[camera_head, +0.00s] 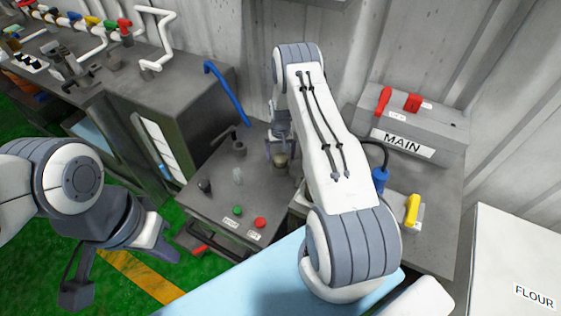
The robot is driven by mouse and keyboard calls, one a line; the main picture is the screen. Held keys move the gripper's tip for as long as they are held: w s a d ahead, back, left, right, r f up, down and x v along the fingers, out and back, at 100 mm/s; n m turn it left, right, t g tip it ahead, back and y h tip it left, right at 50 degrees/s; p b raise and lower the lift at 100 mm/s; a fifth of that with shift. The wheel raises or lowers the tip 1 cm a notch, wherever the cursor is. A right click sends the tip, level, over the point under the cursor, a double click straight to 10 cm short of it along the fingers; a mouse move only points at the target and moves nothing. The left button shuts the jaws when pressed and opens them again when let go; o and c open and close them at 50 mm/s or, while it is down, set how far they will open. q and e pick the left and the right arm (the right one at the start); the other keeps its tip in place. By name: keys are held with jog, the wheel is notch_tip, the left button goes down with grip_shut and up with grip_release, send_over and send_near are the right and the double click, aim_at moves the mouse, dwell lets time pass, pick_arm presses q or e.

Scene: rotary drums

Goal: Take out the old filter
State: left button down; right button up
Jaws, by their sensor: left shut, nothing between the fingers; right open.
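A small olive-brown round piece (280,161), possibly the old filter, sits at the back right of the grey console top (215,205). My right gripper (281,158) reaches down over it from above, open, with its fingers on either side of the piece. I cannot tell whether they touch it. My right arm hides much of the area behind and to the right. My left gripper (165,250) is shut and empty, low at the left in front of the console, away from it.
The console has a black knob (204,185), a green button (237,210), a red button (260,222) and a dark lever fitting (238,147). A blue handle (228,95) stands behind. A grey MAIN box (440,130) and a yellow handle (412,209) are at right.

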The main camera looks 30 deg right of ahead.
jog(key=shift+f, duration=0.4)
jog(key=c, duration=1.5)
jog(key=shift+o, duration=0.2)
